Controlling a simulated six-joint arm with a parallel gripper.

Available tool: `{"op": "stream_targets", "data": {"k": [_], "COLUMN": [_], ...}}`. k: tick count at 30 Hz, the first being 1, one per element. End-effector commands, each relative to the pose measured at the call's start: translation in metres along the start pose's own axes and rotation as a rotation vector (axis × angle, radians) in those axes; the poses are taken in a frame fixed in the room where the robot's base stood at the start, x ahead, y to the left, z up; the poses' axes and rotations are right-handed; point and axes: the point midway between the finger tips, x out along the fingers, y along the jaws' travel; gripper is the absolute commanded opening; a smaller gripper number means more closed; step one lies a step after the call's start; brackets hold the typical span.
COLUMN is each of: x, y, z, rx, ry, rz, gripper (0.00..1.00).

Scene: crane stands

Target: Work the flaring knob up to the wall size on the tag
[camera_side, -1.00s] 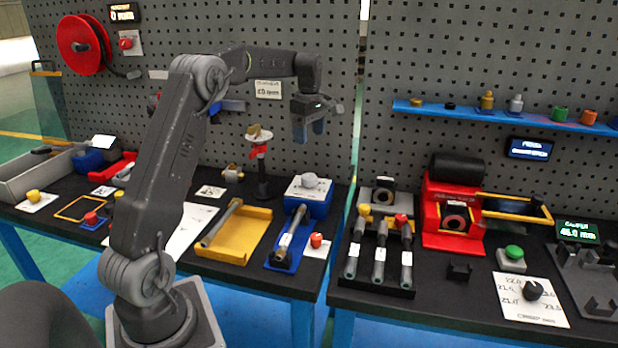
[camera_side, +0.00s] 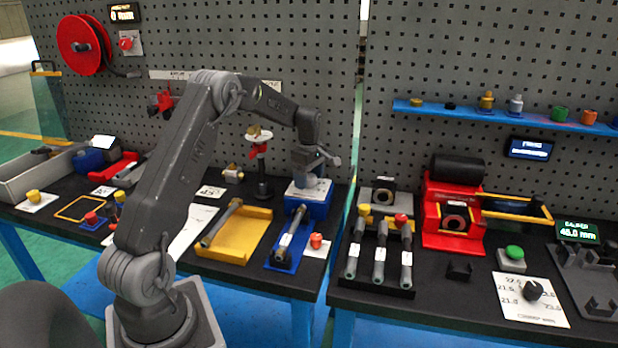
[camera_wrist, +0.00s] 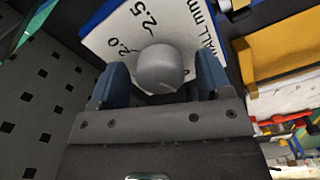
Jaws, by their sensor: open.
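The grey flaring knob (camera_wrist: 163,68) sits on a white dial plate (camera_wrist: 110,35) marked "2.0", "2.5" and "WALL mm" in the wrist view. Its pointer cannot be made out. In the side view the plate tops a blue box (camera_side: 319,208). My gripper (camera_side: 307,180) is down at the plate and hides most of the knob there. In the wrist view my gripper (camera_wrist: 160,80) is open, with one blue finger on each side of the knob. A tube in a blue tray (camera_side: 275,266) carries a white tag (camera_side: 285,240), too small to read.
A yellow tray (camera_side: 240,245) with a tube stands left of the blue box. A rack with several tubes (camera_side: 379,265) and a red machine (camera_side: 452,220) stand to the right. The pegboard (camera_side: 300,60) rises behind.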

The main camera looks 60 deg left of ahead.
Motion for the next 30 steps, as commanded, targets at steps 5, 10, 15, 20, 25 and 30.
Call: {"op": "stream_targets", "data": {"k": [5, 10, 15, 20, 25, 30], "x": [0.0025, 0.0022, 0.0020, 0.0019, 0.0018, 0.0017], "y": [-0.0001, -0.0001, -0.0001, -0.0001, -0.0001, 0.0000], "z": [0.0000, 0.0000, 0.0000, 0.0000, 0.0000, 0.0000], "rx": [0.000, 0.000, 0.000, 0.000, 0.000, 0.014], "ry": [0.000, 0.000, 0.000, 0.000, 0.000, 0.000], "rz": [0.000, 0.000, 0.000, 0.000, 0.000, 0.000], "gripper": [0.72, 0.67, 0.51, 0.35, 0.23, 0.23]}}
